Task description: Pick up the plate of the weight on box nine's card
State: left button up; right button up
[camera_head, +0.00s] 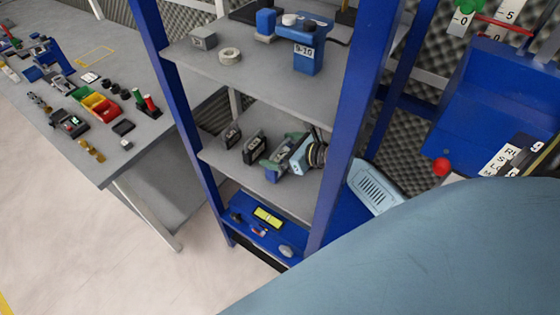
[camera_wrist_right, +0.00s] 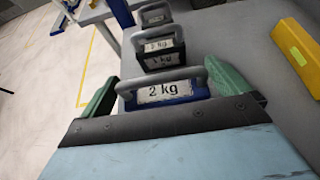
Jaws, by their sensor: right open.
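The nearest plate, blue-edged and labelled 2 kg (camera_wrist_right: 171,91), stands upright in the right wrist view. Behind it are a middle plate (camera_wrist_right: 160,51), with a label partly legible as 1 kg, and a farther plate (camera_wrist_right: 155,15). My right gripper (camera_head: 283,156) is open, its green fingers apart on either side of the 2 kg plate; in the right wrist view (camera_wrist_right: 168,92) the handle shows between them. I cannot make out box nine's card. My left gripper is not in view.
Blue posts frame the shelf unit (camera_head: 328,165). Its top shelf bears a blue device marked 9-10 (camera_head: 307,60); its low blue shelf holds a yellow item (camera_head: 267,216). A grey workbench (camera_head: 140,150) with coloured bins and tools stands left, with open floor in front.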

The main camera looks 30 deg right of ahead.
jog(key=shift+w+f, duration=0.1)
jog(key=shift+w, duration=0.1)
jog(key=c, duration=1.6)
jog(key=shift+w+r, duration=0.2)
jog(key=shift+r, duration=0.1)
jog(key=shift+c, duration=0.2)
